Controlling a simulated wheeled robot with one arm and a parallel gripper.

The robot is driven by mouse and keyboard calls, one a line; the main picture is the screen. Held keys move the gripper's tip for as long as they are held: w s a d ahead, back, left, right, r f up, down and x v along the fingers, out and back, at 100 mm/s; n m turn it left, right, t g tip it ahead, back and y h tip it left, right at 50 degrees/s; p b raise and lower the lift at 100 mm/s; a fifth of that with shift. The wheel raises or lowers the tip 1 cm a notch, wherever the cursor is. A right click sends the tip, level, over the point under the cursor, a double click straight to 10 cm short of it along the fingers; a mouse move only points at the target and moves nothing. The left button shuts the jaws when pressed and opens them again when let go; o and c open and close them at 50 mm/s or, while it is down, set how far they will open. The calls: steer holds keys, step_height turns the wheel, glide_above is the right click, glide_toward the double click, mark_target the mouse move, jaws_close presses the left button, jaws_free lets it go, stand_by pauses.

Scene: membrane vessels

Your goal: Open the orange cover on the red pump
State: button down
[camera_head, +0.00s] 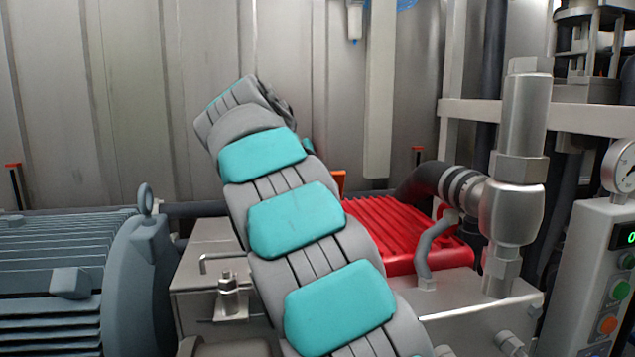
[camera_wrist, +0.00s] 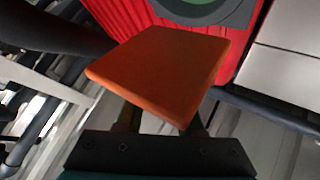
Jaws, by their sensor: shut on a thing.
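The red pump (camera_head: 405,235) with its ribbed top stands right of my arm in the head view. It also shows at the top of the wrist view (camera_wrist: 130,17). The orange cover (camera_wrist: 165,70) fills the middle of the wrist view, standing off the red pump top. Beside it a round grey opening (camera_wrist: 205,8) shows on the pump. A sliver of the orange cover (camera_head: 339,182) shows behind my arm in the head view. My gripper (camera_wrist: 160,122) is shut on the cover's near edge. The fingertips are mostly hidden behind the cover.
A blue-grey motor (camera_head: 70,275) stands at left. A dark hose (camera_head: 430,182) and a metal valve fitting (camera_head: 515,190) stand right of the pump. A control box with a gauge (camera_head: 600,260) is at far right. A metal wall (camera_head: 110,100) closes the back.

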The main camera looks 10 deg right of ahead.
steer(key=shift+w+a+f, duration=0.1)
steer(key=shift+a+f, duration=0.1)
steer(key=shift+f, duration=0.25)
stand_by(0.5)
steer(key=c, duration=0.8)
jaws_free()
steer(key=shift+w, duration=0.1)
steer(key=shift+c, duration=0.2)
steer(key=shift+o, duration=1.3)
steer(key=shift+r, duration=0.2)
steer(key=shift+a+r, duration=0.1)
steer(key=shift+r, duration=0.1)
steer(key=shift+v, duration=3.7)
steer(key=shift+f, duration=0.1)
